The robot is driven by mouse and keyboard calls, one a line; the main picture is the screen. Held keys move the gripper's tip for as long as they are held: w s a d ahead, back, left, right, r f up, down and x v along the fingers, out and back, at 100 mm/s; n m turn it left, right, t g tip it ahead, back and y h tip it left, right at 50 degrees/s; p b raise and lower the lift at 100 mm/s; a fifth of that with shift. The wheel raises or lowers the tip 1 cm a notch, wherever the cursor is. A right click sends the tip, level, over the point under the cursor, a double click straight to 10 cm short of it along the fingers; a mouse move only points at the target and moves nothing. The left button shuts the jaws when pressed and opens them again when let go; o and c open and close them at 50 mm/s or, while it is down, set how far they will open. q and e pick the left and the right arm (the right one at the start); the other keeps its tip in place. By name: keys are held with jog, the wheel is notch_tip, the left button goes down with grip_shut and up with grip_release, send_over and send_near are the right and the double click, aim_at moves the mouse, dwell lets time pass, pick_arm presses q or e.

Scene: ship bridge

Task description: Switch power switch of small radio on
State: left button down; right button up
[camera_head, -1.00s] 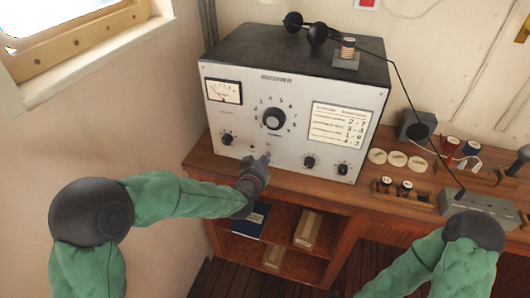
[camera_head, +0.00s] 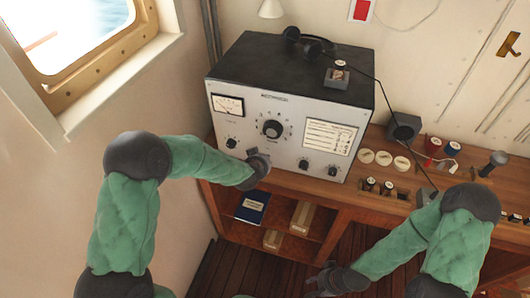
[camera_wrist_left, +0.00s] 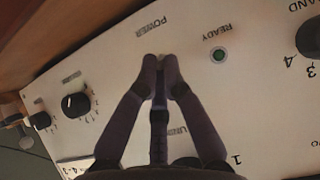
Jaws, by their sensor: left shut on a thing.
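The radio (camera_head: 300,143) is a boxy receiver with a pale front panel and dark top, standing on the wooden desk. Its panel carries a meter, a large central dial and several knobs. My left gripper (camera_head: 259,158) is at the lower front of the panel. In the left wrist view its fingertips (camera_wrist_left: 161,63) are closed together just below the POWER label, on the small power switch, which they mostly hide. A green READY lamp (camera_wrist_left: 218,55) shows beside them. My right gripper (camera_head: 320,280) hangs low in front of the desk, away from the radio; its finger opening is unclear.
Headphones (camera_head: 308,44) and a small coil box (camera_head: 338,76) sit on the radio. Pale discs (camera_head: 383,158), a dark speaker box (camera_head: 404,127) and red and blue spools (camera_head: 443,147) stand on the desk to the right. A shelf below holds a blue book (camera_head: 252,207).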

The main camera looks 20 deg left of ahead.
pick_arm(q)
jog(key=shift+s+g+p, duration=0.15)
jog(key=shift+g+p, duration=1.15)
jog(key=shift+p, duration=3.35)
jog(key=shift+d, duration=0.1)
jog(key=c, duration=1.4)
grip_release()
jog(key=shift+w+r, duration=0.2)
jog(key=shift+r, duration=0.15)
